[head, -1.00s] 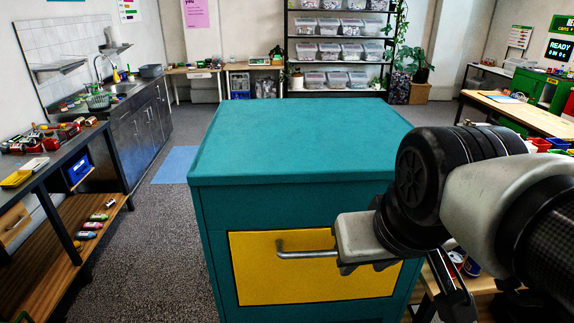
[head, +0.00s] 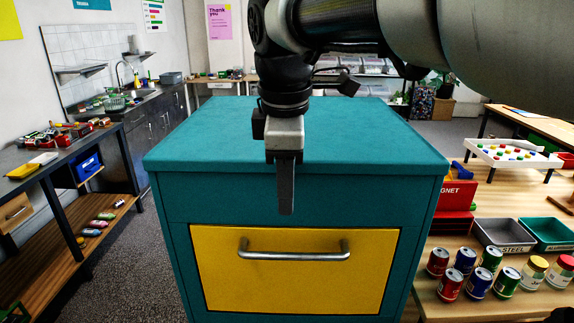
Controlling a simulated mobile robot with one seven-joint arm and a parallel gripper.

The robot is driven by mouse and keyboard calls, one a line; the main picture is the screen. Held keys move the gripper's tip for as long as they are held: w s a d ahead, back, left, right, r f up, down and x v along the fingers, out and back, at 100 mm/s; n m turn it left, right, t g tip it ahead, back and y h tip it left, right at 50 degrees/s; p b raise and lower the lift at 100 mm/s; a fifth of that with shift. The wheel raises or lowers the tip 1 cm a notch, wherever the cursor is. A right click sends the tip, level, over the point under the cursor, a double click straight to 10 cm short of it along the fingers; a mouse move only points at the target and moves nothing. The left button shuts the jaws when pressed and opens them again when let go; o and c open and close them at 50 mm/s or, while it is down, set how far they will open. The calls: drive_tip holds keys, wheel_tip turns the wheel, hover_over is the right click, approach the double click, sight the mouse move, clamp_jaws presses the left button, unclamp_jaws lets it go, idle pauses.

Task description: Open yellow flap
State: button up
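The yellow flap (head: 300,283) is on the front of a teal cabinet (head: 213,180), and it looks shut, flush with the front. A grey bar handle (head: 293,256) runs level across its upper part. My gripper (head: 286,208) points down in front of the cabinet, above the handle in the picture. It looks apart from the handle, with nothing seen in it. I see its fingers edge-on as one dark bar, so I cannot tell whether it is open.
On the right, a wooden table (head: 440,305) holds several cans (head: 450,285), a grey tray (head: 503,236) and a green tray (head: 550,235). A dark shelf bench (head: 60,165) stands on the left. Grey floor (head: 125,270) is clear between bench and cabinet.

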sight(287, 253)
drive_tip(key=w+f, duration=0.1)
drive_tip(key=f, duration=0.4)
drive_tip(key=w+f+b, duration=0.1)
drive_tip(key=f, duration=0.4)
drive_tip(key=w+f+b, duration=0.1)
drive_tip(key=f, duration=0.5)
drive_tip(key=shift+w, duration=0.1)
clamp_jaws()
